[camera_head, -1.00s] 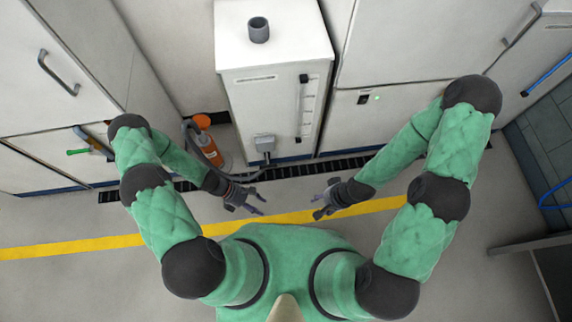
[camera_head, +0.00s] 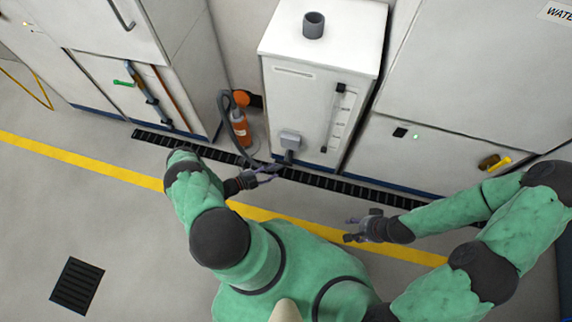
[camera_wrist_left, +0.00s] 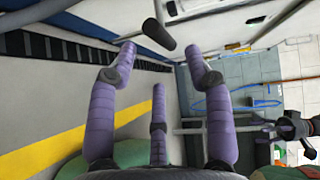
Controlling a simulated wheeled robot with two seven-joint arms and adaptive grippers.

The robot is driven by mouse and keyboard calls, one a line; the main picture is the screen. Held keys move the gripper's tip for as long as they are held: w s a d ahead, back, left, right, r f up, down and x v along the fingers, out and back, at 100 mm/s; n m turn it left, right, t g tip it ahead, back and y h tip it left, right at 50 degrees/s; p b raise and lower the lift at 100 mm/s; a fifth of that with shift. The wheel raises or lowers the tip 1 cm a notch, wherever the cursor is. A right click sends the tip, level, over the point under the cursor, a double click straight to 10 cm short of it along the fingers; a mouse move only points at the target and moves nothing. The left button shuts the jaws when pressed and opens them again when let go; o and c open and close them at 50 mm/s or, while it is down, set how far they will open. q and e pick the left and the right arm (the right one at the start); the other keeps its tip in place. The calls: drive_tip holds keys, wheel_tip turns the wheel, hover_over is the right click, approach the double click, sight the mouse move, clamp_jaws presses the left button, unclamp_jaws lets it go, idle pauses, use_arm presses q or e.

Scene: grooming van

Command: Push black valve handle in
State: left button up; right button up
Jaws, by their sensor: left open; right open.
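A white tank cabinet (camera_head: 300,110) stands against the back wall, with a grey valve box (camera_head: 290,139) low on its front. A short dark handle (camera_head: 289,156) sticks out below that box; it looks like the black valve handle. In the left wrist view a dark rounded cylinder (camera_wrist_left: 158,34), likely the same handle, lies just beyond and between the fingertips, apart from them. My left gripper (camera_head: 270,173) is open and empty, just in front of and left of the handle. My right gripper (camera_head: 354,229) is open and empty over the floor, further right.
An orange bottle (camera_head: 241,128) and a grey hose (camera_head: 227,117) stand left of the tank. A black floor grate (camera_head: 330,182) runs along the cabinets. A green handle (camera_head: 123,83) is at the left, a yellow one (camera_head: 501,163) at the right.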

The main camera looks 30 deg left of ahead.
sight(286, 156)
use_arm(q)
drive_tip(key=b+x, duration=0.1)
drive_tip(key=x, duration=0.6)
drive_tip(key=shift+w+d, duration=0.15)
drive_tip(key=shift+d, duration=0.05)
